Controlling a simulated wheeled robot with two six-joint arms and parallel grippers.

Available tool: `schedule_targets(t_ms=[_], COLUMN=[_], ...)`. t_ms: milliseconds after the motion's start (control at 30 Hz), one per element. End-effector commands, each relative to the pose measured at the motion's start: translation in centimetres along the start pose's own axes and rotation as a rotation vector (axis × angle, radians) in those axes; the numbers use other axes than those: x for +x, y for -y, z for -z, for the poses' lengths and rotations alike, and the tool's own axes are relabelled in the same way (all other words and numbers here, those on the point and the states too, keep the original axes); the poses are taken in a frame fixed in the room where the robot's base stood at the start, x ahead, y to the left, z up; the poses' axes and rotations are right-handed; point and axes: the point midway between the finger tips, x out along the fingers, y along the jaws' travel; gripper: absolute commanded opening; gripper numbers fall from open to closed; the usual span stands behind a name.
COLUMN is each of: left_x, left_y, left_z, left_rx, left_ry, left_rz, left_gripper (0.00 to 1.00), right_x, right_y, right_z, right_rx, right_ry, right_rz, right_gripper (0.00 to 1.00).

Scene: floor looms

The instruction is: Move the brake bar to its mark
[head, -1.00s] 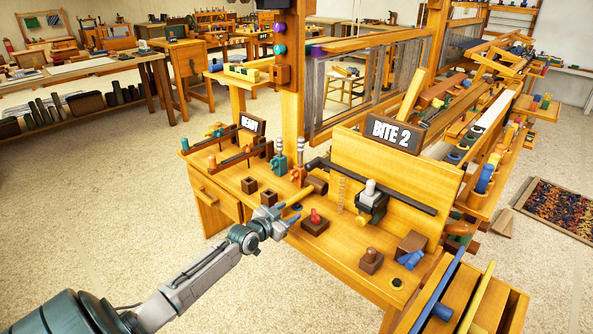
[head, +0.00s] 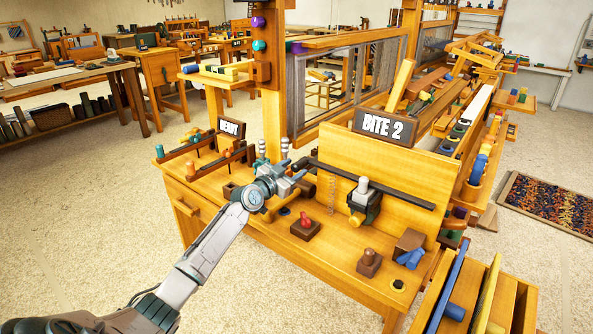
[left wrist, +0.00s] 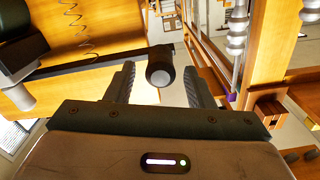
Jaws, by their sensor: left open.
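A long dark bar, which I take as the brake bar (head: 405,196), runs across the front of the upright wooden panel at the bench. Its left end has a short cross grip. My left gripper (head: 295,171) is close to that end, open. In the left wrist view, the dark round grip end (left wrist: 160,72) lies between the two spread fingers of the left gripper (left wrist: 161,88), with gaps on both sides. The bar (left wrist: 95,66) runs off to the left there. I cannot make out a mark for it. My right gripper is not in view.
A black and grey clamp-like device (head: 362,203) sits at the panel below the "BITE 2" sign (head: 386,127). A red-knobbed block (head: 305,228) and a brown knobbed block (head: 369,263) stand on the bench top. A coiled spring (head: 331,195) is left of the device.

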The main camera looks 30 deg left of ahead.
Motion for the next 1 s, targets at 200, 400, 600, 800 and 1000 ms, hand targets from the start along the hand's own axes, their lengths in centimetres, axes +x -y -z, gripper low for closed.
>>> schedule_targets(t_ms=[200,400,600,800,1000], left_x=[1.9,2.3,2.2,2.2,2.2], left_y=[0.0,0.0,0.0,0.0,0.1], left_z=[-0.1,-0.1,-0.1,-0.1,0.1], left_rx=[-0.001,0.001,0.001,0.001,0.004], left_ry=[0.000,0.001,0.001,0.001,0.001], left_rz=[0.001,0.000,0.001,0.001,0.001], left_gripper=[0.49,0.49,0.39,0.00,0.00], right_x=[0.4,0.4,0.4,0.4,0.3], right_y=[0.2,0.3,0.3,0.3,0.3], right_z=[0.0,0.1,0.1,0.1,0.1], right_rx=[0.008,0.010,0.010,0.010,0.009], right_ry=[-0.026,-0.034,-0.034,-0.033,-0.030], right_rz=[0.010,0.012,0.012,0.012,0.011], right_gripper=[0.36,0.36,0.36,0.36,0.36])
